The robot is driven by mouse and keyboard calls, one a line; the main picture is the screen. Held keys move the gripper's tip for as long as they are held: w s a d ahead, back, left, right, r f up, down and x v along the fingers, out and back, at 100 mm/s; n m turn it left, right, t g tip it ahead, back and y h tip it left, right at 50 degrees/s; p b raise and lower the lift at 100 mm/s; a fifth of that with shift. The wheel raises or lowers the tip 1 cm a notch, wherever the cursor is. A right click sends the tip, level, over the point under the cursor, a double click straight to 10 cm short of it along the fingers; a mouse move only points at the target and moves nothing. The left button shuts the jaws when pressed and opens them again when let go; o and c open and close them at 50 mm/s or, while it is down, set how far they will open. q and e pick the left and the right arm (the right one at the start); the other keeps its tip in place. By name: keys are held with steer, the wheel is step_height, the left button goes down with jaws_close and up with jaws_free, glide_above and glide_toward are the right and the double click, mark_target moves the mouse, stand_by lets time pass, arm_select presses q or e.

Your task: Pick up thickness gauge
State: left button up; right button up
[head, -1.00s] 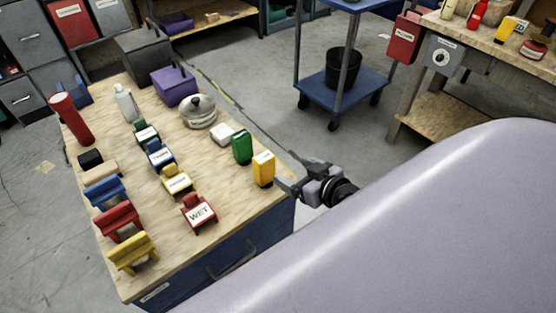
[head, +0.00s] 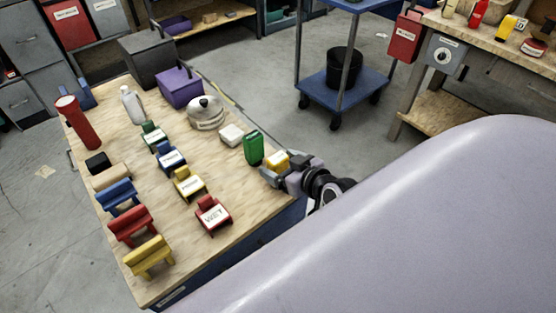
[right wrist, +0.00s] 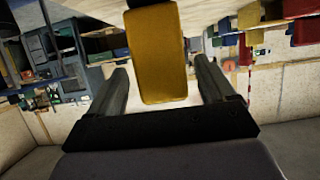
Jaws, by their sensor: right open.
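A yellow block-shaped device (head: 278,158) with a white label stands at the right edge of the wooden bench top. It may be the thickness gauge; its label is too small to read. My right gripper (head: 268,174) is open beside it and partly covers it. In the right wrist view the yellow device (right wrist: 162,55) shows between the two spread fingers, with a visible gap on each side. My left gripper is not in view.
A green device (head: 253,149) stands close beside the yellow one, with a white block (head: 231,135) behind it. A red WET stand (head: 213,216) and several coloured holders occupy the bench (head: 247,203). A blue cart (head: 354,95) stands beyond.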

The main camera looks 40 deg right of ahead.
steer(key=shift+x, duration=1.55)
steer(key=shift+a, duration=0.1)
steer(key=c, duration=1.1)
steer(key=shift+c, duration=0.2)
